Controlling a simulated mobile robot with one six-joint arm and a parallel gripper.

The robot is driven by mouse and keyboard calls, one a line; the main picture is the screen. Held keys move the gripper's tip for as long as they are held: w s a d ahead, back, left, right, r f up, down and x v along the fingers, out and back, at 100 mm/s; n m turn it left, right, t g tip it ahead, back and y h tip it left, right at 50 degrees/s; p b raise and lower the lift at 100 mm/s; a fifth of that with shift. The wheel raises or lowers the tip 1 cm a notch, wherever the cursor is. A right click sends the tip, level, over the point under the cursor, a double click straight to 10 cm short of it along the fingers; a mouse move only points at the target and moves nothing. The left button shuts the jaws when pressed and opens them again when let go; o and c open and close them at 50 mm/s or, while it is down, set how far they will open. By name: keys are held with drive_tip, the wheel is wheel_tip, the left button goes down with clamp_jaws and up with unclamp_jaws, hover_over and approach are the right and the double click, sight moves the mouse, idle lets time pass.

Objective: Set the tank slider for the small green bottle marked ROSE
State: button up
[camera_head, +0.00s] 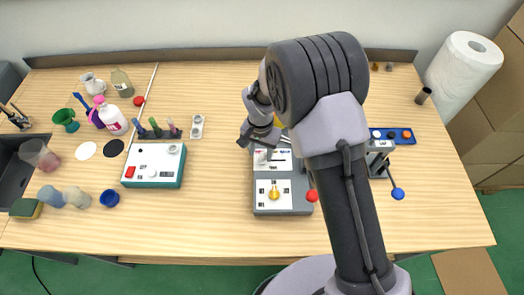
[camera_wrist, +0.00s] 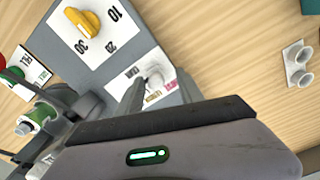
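A grey machine (camera_head: 283,209) stands at the table's middle. Its tank slider has a white knob (camera_wrist: 157,73), beside dark, tan and pink labels too blurred to read surely. My gripper (camera_wrist: 158,84) has its two fingers apart on either side of the knob; contact cannot be told. In the head view my gripper (camera_head: 258,140) is over the machine's back part and partly hides it. A green bottle-like thing (camera_wrist: 37,117) shows at the left of the wrist view; no ROSE mark is legible.
A yellow dial (camera_wrist: 82,24) marked 10, 20 and 30 sits on the machine and also shows in the head view (camera_head: 274,194). A teal-edged box (camera_head: 153,166) with small bottles behind it stands left. A paper roll (camera_head: 462,72) stands right. Table between box and machine is clear.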

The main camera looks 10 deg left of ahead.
sight(262, 154)
drive_tip(key=shift+d, duration=0.1)
wheel_tip(262, 154, up, 17)
drive_tip(key=p, duration=0.3)
drive_tip(key=shift+r, duration=0.2)
drive_tip(key=s+d+r+m+t+y+b, duration=0.1)
drive_tip(key=s+d+r+t+b, duration=0.1)
drive_tip(key=s+d+r+b, duration=0.45)
drive_tip(key=s+d+r+m+t+y+b, duration=0.1)
drive_tip(key=d+b, duration=0.2)
drive_tip(key=d, duration=0.7)
drive_tip(key=s+d+f+t+b, duration=0.1)
drive_tip(key=s+d+b, duration=0.1)
drive_tip(key=s, duration=0.4)
drive_tip(key=s+d+f+m+t+b, duration=0.1)
drive_tip(key=s+d+f+b, duration=0.1)
drive_tip(key=s, duration=0.4)
drive_tip(key=shift+d+f+t+b, duration=0.3)
drive_tip(key=shift+d+t+b, duration=0.15)
drive_tip(key=shift+d, duration=0.6)
